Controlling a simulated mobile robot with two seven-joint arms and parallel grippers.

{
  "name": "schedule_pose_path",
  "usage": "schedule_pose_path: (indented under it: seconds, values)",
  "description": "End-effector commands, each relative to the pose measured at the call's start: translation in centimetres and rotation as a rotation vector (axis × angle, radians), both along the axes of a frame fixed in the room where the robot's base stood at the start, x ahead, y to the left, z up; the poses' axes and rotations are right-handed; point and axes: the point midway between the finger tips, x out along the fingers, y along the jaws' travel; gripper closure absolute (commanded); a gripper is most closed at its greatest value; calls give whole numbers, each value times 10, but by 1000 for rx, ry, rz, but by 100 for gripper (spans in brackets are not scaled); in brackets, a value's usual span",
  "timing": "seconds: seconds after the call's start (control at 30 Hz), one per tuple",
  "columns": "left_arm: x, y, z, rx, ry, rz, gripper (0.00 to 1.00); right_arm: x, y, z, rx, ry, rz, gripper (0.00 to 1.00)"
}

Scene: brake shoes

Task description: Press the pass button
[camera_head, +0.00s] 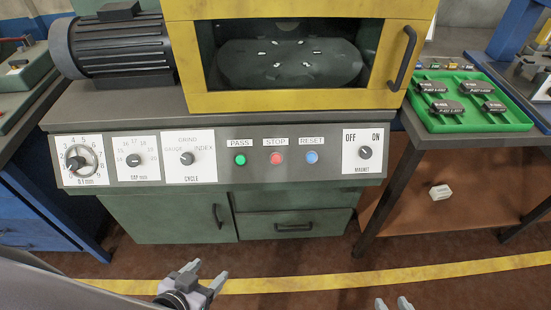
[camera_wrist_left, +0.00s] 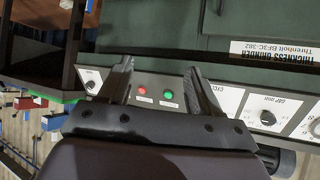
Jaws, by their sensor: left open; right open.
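The green pass button (camera_head: 240,160) sits on the front control panel (camera_head: 330,172) of the grinding machine, below a PASS label. To its right are the red stop button (camera_head: 276,158) and the blue reset button (camera_head: 312,157). My left gripper (camera_head: 208,272) is open and empty, low in front of the machine and apart from the panel. In the left wrist view, the green button (camera_wrist_left: 168,95) and red button (camera_wrist_left: 142,90) show between the open fingers (camera_wrist_left: 160,78). My right gripper (camera_head: 393,304) shows only its fingertips at the bottom edge, open and empty.
Dials flank the buttons, including the cycle dial (camera_head: 187,158) and the magnet switch (camera_head: 365,153). A green tray (camera_head: 450,124) with several dark brake shoes stands on the right table. The yellow-framed machine door (camera_head: 290,101) is above the panel. Floor space in front is clear.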

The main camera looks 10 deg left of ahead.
Motion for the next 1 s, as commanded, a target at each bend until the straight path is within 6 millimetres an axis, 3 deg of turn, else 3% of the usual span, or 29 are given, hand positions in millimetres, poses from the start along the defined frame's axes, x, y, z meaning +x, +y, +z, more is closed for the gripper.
schedule_pose_path:
  seconds: [0.17,0.2,0.37,0.4,1.0]
  values:
    - [0,0,0,0,0,0,36,0,0,0,-1,0,1,57]
    - [0,0,0,0,0,0,43,0,0,0,-1,0,1,57]
    - [0,0,0,0,0,0,95,0,0,0,-1,0,1,57]
    - [0,0,0,0,0,0,100,0,0,0,-1,0,1,57]
    - [0,0,0,0,0,0,100,0,0,0,-1,0,1,57]
